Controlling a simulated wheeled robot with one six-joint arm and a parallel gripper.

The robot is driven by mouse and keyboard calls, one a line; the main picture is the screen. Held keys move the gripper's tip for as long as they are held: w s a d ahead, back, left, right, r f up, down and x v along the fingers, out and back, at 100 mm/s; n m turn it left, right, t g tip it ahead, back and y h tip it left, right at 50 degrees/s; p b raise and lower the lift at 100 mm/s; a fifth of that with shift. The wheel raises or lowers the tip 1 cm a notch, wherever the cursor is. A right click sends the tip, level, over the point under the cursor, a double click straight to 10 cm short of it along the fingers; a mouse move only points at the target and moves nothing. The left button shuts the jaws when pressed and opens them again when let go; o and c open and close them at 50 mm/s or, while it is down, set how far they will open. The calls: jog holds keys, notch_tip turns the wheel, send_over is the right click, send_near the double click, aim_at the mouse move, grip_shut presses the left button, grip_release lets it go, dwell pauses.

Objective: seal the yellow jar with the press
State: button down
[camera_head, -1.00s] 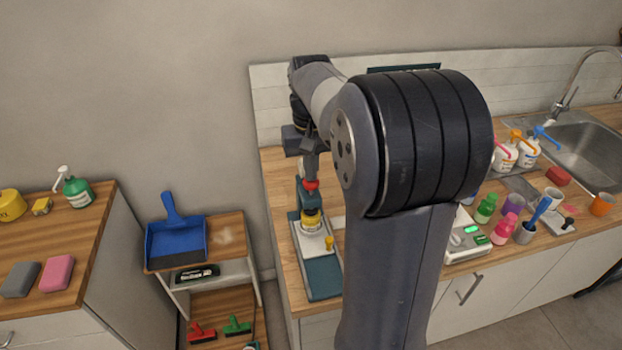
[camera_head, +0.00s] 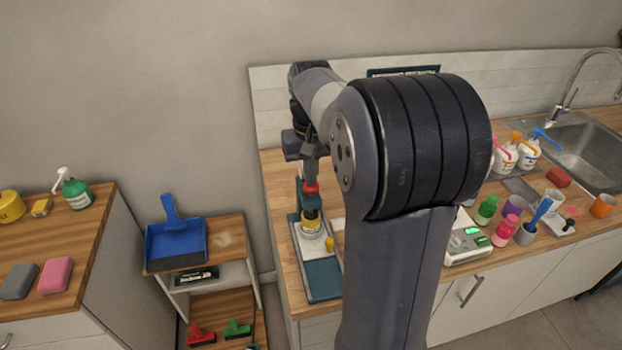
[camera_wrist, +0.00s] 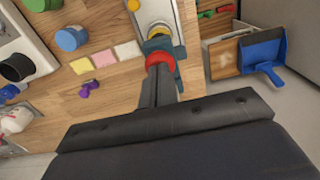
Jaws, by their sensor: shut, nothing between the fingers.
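The press (camera_head: 318,275) stands on the left end of the wooden counter, with a teal base, a pale plate and a red knob (camera_head: 311,189) on top. The yellow jar (camera_head: 311,223) sits upright on the plate under the press head; a dark part covers its top. A small yellow piece (camera_head: 329,244) stands on the plate in front of it. My gripper (camera_head: 309,165) is shut and empty just above the red knob. In the wrist view the shut fingers (camera_wrist: 160,78) reach the red knob (camera_wrist: 160,60); I cannot tell whether they touch it. The jar (camera_wrist: 159,30) shows beyond.
My arm hides the middle of the counter. To its right are a scale (camera_head: 468,240), several coloured bottles and cups, pump bottles and a sink (camera_head: 580,150). Left of the counter is a low shelf with a blue dustpan (camera_head: 175,240). Bare wood lies beside the press.

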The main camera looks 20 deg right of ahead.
jog(key=shift+f, duration=0.15)
notch_tip(320, 180, up, 7)
jog(key=p, duration=0.6)
jog(key=shift+p, duration=0.4)
jog(key=shift+f, duration=0.1)
